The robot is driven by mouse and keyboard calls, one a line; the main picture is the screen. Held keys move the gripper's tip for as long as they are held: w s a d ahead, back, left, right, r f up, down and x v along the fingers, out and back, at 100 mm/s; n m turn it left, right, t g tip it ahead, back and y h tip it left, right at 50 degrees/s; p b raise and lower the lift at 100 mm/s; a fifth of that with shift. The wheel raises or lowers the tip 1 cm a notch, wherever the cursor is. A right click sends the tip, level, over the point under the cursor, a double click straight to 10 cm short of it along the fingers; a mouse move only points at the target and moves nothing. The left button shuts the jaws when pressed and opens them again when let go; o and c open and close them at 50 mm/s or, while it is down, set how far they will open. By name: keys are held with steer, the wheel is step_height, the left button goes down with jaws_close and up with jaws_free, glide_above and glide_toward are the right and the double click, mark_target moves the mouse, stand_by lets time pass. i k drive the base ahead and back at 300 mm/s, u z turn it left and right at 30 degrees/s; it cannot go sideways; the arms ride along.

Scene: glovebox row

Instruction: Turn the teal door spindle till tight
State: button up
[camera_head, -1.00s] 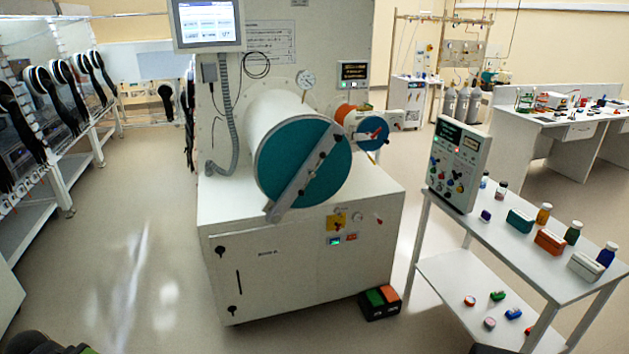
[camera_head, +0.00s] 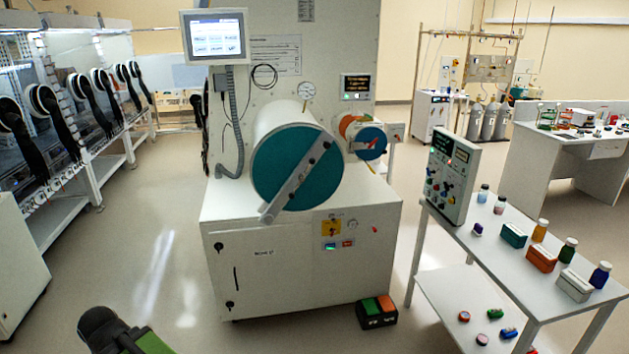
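The large teal door (camera_head: 281,160) closes the front of the white cylinder (camera_head: 283,121) on the cabinet. A grey bar (camera_head: 290,188) lies slantwise across it, from upper right to lower left, with small dark fittings along it. The spindle shows only as a small dark knob at the bar's middle, and I cannot tell how tight it is. A black and green part of my arm shows at the bottom left edge, well apart from the door. My gripper is not in view.
A smaller round door (camera_head: 368,143) with a red handle sits right of the large one. A foot pedal box (camera_head: 376,311) stands on the floor by the cabinet. A white table (camera_head: 505,256) with bottles and boxes stands at the right. The floor left of the cabinet is clear.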

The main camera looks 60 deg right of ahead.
mark_target(302, 179)
steer(key=z, duration=0.4)
steer(key=i, duration=1)
steer(key=u, duration=0.1)
